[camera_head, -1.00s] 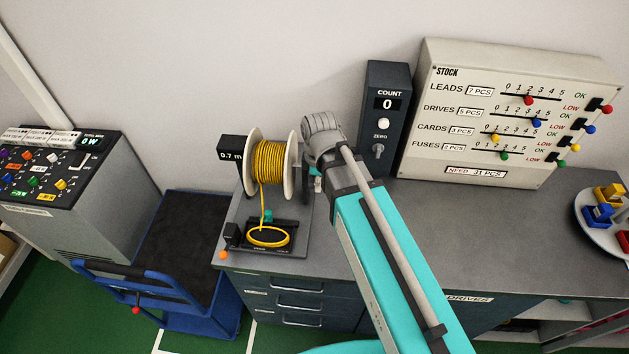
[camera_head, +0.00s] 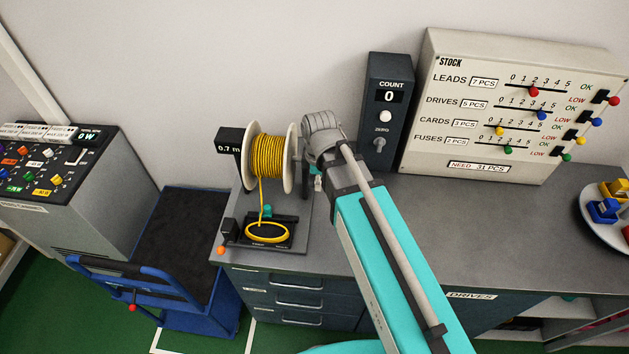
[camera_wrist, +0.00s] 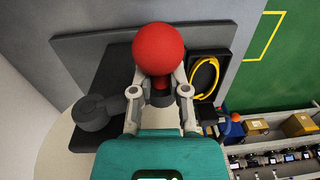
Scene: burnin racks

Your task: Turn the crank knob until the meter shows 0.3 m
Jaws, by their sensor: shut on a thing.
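The spool of yellow cable (camera_head: 270,158) stands on its stand on the bench. The meter (camera_head: 229,146) beside it reads 0.7 m. In the wrist view the red crank knob (camera_wrist: 158,49) sits between the fingers of my gripper (camera_wrist: 160,88), which is shut on it. The grey crank arm (camera_wrist: 98,110) shows to the left of the fingers. In the head view my arm hides the knob. A yellow cable loop (camera_head: 267,232) lies in the black tray at the stand's front; the loop also shows in the wrist view (camera_wrist: 203,78).
A dark count box (camera_head: 388,110) reading 0 and a stock board (camera_head: 515,105) stand behind my arm. A blue cart (camera_head: 180,245) is left of the bench. A plate of colored parts (camera_head: 607,210) is at the right.

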